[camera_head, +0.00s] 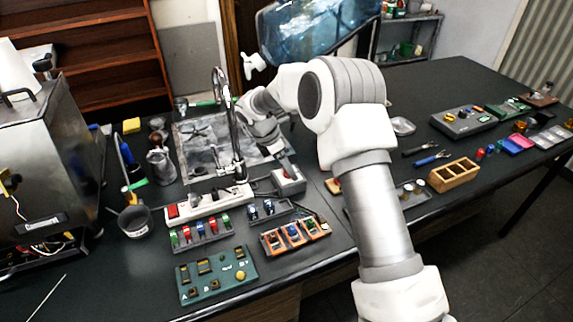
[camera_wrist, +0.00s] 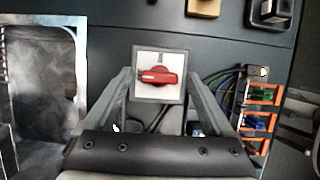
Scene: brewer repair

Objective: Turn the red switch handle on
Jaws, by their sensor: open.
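The red switch handle (camera_wrist: 157,75) sits on a square white plate in a grey box (camera_wrist: 173,53). In the wrist view the handle lies crosswise, roughly horizontal in the picture. My gripper (camera_wrist: 157,80) is open, with one finger on each side of the switch box in the wrist view. The handle is between the fingers and does not appear gripped. I cannot tell the height gap between fingertips and handle.
A white power strip (camera_head: 208,203) lies left of the switch box. The metal sink (camera_head: 190,140) and its tap (camera_head: 229,120) stand close behind. Orange-framed modules (camera_head: 296,235) and a green board (camera_head: 216,274) lie in front. Bare dark table (camera_wrist: 220,30) shows beyond the box in the wrist view.

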